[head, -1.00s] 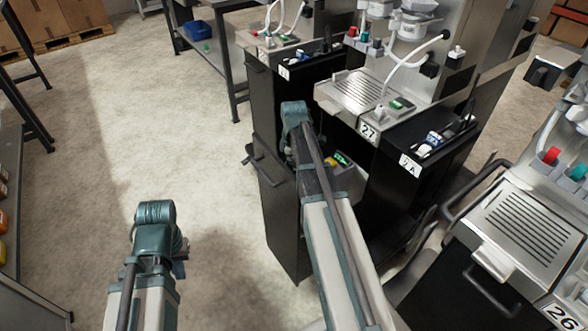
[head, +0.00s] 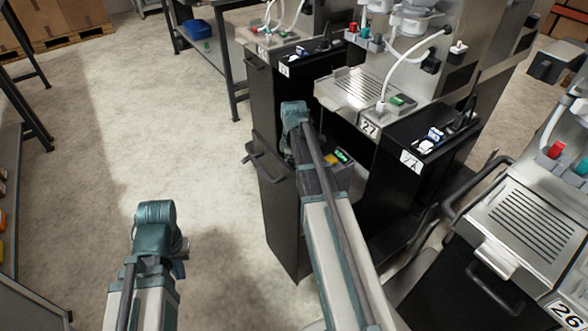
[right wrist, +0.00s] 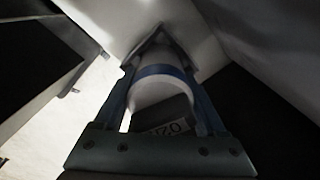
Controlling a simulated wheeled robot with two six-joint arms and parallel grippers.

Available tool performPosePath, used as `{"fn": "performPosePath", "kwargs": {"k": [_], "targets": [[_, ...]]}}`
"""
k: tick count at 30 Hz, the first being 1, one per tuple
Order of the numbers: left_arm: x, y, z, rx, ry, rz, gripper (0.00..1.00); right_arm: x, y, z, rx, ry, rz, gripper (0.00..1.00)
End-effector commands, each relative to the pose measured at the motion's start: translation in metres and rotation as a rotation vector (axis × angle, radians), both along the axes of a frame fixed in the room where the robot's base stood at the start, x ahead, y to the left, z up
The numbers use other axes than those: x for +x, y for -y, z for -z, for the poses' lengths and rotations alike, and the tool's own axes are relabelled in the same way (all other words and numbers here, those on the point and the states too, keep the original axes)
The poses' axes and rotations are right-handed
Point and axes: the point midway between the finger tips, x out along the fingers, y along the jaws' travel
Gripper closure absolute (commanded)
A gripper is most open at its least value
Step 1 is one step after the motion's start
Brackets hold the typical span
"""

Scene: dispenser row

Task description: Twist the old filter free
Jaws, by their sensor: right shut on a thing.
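In the right wrist view my right gripper (right wrist: 160,68) is shut around a white cylindrical filter (right wrist: 160,92) with a blue band. The filter stays up against pale housing surfaces in a dark, tight space. My left gripper (head: 178,262) hangs over bare floor at the lower left, away from the machines. Its jaws are too small and turned away to read.
An open black cabinet door (head: 275,205) stands left of my right arm. The machine tagged 27 (head: 369,127) rises behind it, with a side cabinet (head: 415,160) at right. Machine 26 (head: 522,225) stands at the lower right. The floor (head: 190,100) at left is clear.

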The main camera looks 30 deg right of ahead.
Motion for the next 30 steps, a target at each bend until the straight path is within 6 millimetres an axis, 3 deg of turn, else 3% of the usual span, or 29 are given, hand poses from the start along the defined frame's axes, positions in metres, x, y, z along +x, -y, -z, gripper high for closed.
{"fn": "performPosePath", "kwargs": {"k": [13, 30], "targets": [[0.0000, 0.0000, -0.0008, 0.000, 0.000, 0.000, 1.00, -0.0006, 0.0003, -0.0008, 0.000, 0.000, 0.089, 0.99], [0.0000, 0.0000, -0.0008, 0.000, 0.000, 0.000, 1.00, -0.0006, 0.0004, -0.0008, 0.000, 0.000, 0.877, 0.99]]}}
